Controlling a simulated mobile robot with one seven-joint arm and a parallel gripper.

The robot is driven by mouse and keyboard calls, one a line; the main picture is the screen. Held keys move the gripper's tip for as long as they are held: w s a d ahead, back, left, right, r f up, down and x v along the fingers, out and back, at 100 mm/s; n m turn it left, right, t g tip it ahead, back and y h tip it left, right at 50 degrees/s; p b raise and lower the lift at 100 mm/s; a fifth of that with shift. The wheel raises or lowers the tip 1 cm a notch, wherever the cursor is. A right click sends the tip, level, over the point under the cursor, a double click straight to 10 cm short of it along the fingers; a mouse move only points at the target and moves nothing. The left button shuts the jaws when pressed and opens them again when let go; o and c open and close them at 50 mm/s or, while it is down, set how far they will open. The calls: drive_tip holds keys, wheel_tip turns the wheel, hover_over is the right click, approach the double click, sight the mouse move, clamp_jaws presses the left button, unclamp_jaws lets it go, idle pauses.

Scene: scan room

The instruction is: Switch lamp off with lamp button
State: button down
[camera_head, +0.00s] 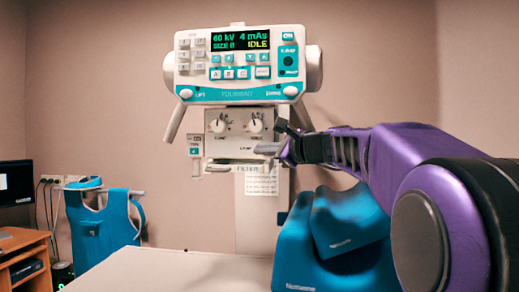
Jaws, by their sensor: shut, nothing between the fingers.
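A small tag-like piece with a teal square (194,151) is at the box's left.
A white table top (170,272) spans the lower front. Teal cushions (345,225) lie at its right, below my arm. A blue apron-like item (100,225) stands at left, beside a wooden desk (25,258) with a monitor (15,183).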

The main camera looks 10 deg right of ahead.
drive_tip(key=shift+s, duration=0.1)
idle(0.3)
drive_tip(key=shift+s+a+b, duration=0.25)
drive_tip(key=shift+s+b, duration=0.2)
drive_tip(key=shift+s, duration=0.2)
drive_tip(key=s, duration=0.1)
drive_tip(key=s+a+b, duration=0.1)
drive_tip(key=s, duration=0.1)
drive_tip(key=s+b, duration=0.1)
drive_tip(key=shift+s+a, duration=0.25)
drive_tip(key=shift+s, duration=0.15)
idle(0.4)
